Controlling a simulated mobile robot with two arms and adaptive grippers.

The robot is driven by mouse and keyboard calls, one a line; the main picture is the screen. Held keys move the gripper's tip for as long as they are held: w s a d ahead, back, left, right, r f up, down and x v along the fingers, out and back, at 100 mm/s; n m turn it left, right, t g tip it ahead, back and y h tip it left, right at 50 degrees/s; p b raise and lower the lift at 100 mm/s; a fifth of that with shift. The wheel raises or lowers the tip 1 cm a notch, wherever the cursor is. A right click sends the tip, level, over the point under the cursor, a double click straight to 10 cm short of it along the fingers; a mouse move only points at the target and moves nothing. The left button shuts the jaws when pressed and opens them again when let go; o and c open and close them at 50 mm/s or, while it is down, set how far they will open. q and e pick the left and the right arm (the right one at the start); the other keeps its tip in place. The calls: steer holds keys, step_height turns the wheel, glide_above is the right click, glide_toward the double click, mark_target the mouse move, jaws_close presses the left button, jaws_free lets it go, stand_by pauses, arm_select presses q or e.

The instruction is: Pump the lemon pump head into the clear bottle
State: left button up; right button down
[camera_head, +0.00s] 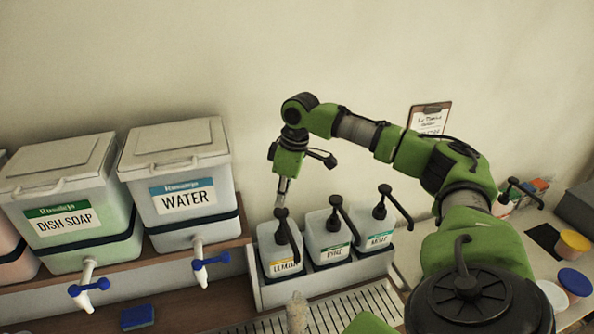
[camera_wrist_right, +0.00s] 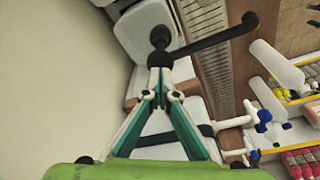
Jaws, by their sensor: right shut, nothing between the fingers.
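The lemon dispenser (camera_head: 279,261) is a white box with a yellow LEMON label at the left of a row of three. Its black lemon pump head (camera_head: 281,213) has a nozzle slanting toward the front. My right gripper (camera_head: 281,197) points down with its fingertips at the top of this pump head. In the right wrist view the closed fingertips (camera_wrist_right: 160,80) meet at the black pump head (camera_wrist_right: 160,42); nothing is between them. I cannot tell whether they press on it. My left gripper is not in view.
Pine (camera_head: 328,241) and mint (camera_head: 372,230) dispensers stand right of lemon, with black nozzles sticking forward. Water (camera_head: 185,228) and dish soap (camera_head: 78,246) drums with blue taps stand left. A slotted drip tray (camera_head: 345,307) lies in front; a beige upright object (camera_head: 297,312) shows there.

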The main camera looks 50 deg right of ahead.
step_height(320, 180, up, 6)
stand_by(0.8)
stand_by(0.5)
